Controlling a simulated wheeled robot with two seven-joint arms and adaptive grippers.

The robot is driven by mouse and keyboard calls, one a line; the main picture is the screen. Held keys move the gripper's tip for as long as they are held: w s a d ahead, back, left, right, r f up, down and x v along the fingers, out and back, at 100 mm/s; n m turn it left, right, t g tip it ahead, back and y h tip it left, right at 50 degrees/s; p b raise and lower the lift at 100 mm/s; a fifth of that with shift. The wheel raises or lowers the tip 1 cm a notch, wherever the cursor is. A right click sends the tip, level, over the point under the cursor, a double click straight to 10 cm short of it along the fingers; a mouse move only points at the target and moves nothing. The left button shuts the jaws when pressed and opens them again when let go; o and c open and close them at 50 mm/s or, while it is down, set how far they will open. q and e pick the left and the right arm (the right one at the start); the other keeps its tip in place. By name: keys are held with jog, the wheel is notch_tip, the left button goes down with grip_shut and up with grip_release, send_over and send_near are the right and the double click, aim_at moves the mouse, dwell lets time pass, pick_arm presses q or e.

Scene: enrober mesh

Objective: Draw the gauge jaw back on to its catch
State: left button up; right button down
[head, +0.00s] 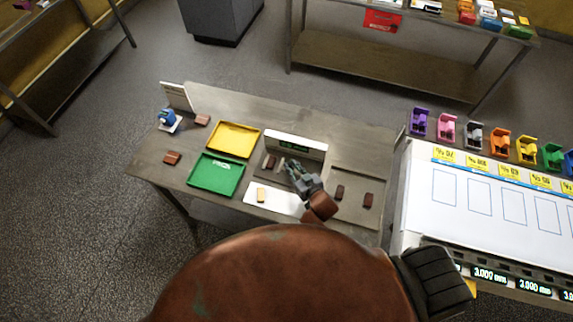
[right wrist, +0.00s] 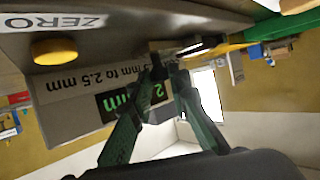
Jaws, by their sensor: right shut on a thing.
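The gauge (head: 297,145) stands at the back of the grey table, its white front carrying a small green-lit display. In the right wrist view the gauge body (right wrist: 70,92) appears upside down, with a ZERO label, a yellow button (right wrist: 54,51) and a range label ending in 2.5 mm. My right gripper (head: 287,164) is at the front of the gauge; in the right wrist view its dark green fingers (right wrist: 168,72) are shut on the small gauge jaw (right wrist: 160,47). The fingers hide much of the jaw, and I cannot make out the catch. My left gripper is not in view.
A yellow tray (head: 233,127) and green tray (head: 192,181) lie left of the gauge. Several brown bars are spread about. A white panelled counter (head: 425,220) adjoins at right.

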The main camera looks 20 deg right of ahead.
jog(key=shift+s+d+p, duration=0.15)
jog(key=shift+s+d, duration=0.2)
jog(key=shift+d, duration=0.2)
jog(key=shift+s+d+p, duration=0.15)
jog(key=shift+s+d, duration=0.2)
jog(key=shift+d, duration=0.2)
jog(key=c, duration=1.8)
grip_release()
jog(key=shift+c, duration=0.2)
jog(key=shift+a, duration=0.1)
jog(key=v, duration=1.2)
jog(key=shift+r, duration=0.1)
